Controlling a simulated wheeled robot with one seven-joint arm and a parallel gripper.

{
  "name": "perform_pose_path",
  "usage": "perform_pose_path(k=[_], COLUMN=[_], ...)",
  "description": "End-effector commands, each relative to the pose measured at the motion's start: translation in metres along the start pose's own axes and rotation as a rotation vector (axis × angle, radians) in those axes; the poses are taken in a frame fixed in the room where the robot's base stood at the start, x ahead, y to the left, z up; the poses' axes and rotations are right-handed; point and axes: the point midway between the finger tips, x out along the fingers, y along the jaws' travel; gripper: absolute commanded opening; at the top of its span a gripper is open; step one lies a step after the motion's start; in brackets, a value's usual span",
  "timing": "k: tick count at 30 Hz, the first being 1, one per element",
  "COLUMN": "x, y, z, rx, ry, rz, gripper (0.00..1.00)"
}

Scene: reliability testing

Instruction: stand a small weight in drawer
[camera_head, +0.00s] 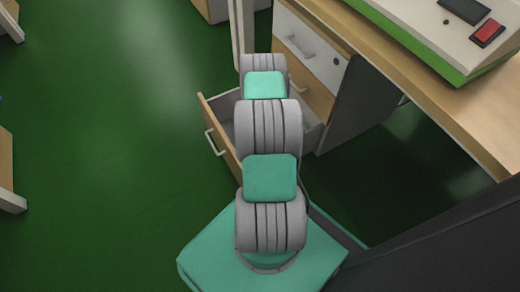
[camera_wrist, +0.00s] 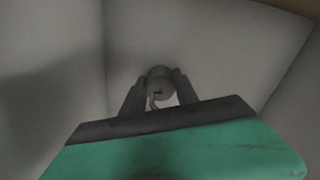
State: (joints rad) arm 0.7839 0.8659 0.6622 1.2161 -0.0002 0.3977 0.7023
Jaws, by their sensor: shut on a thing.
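My gripper (camera_wrist: 160,92) shows in the wrist view with its two dark fingers shut on a small grey weight (camera_wrist: 159,80). The weight looks round from above, with a small hook or loop at its near side. Pale drawer walls surround them in the wrist view. I cannot tell whether the weight touches the drawer floor. In the head view, the open drawer (camera_head: 219,145) has a wooden front with a light handle. My arm covers much of the drawer there and hides the gripper and the weight.
The drawer belongs to a cabinet (camera_head: 345,95) under a wooden table (camera_head: 440,88). A white and green device (camera_head: 455,35) with a red switch sits on the table. Closed drawers lie above the open one. Green floor (camera_head: 110,130) is free to the left.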

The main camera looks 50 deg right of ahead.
Motion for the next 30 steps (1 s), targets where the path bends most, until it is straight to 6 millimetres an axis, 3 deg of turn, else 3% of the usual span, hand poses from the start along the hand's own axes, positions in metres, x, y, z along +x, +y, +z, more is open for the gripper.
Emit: perform_pose_path(k=[1,11,12,20,26,30], x=[0.008,0.01,0.01,0.009,0.009,-0.003], y=[-0.001,-0.001,0.0,0.0,0.0,-0.001], z=[-0.001,-0.001,0.0,0.0,0.0,-0.001], rx=[0.0,-0.001,-0.001,-0.001,-0.001,-0.001], ry=[0.001,0.002,0.0,0.0,0.0,0.001], rz=[-0.001,-0.001,0.0,0.0,0.0,-0.001], gripper=[0.0,0.0,0.37,0.58,0.58,0.58])
